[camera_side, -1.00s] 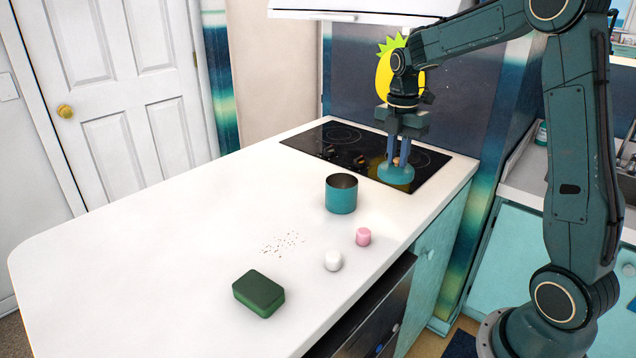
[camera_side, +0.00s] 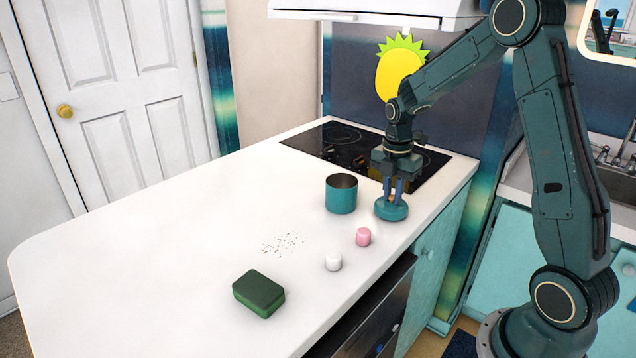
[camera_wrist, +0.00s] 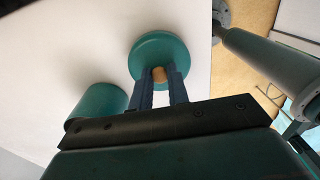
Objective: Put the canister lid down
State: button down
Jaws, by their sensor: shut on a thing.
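The canister lid (camera_side: 391,211) is a round teal disc with a small wooden knob. My gripper (camera_side: 395,196) points down and is shut on the lid's knob. In the wrist view the fingers of my gripper (camera_wrist: 159,82) close around the tan knob, with the teal lid (camera_wrist: 158,45) beyond them. The lid is level, at or just above the white counter; I cannot tell whether it touches. The teal canister (camera_side: 341,197) stands upright and uncovered just left of the lid. Its side also shows in the wrist view (camera_wrist: 98,102).
A pink marshmallow-like piece (camera_side: 363,237) and a white one (camera_side: 333,261) sit in front on the counter (camera_side: 180,240). The black cooktop (camera_side: 330,143) is at the back. The counter's left side is clear.

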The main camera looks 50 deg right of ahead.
aim_at(391, 196)
jog(key=shift+f, duration=1)
jog(key=shift+f, duration=0.1)
jog(key=c, duration=1.3)
grip_release()
jog(key=shift+c, duration=0.2)
notch_tip(391, 196, up, 12)
jog(key=shift+w, duration=0.15)
jog(key=shift+r, duration=0.2)
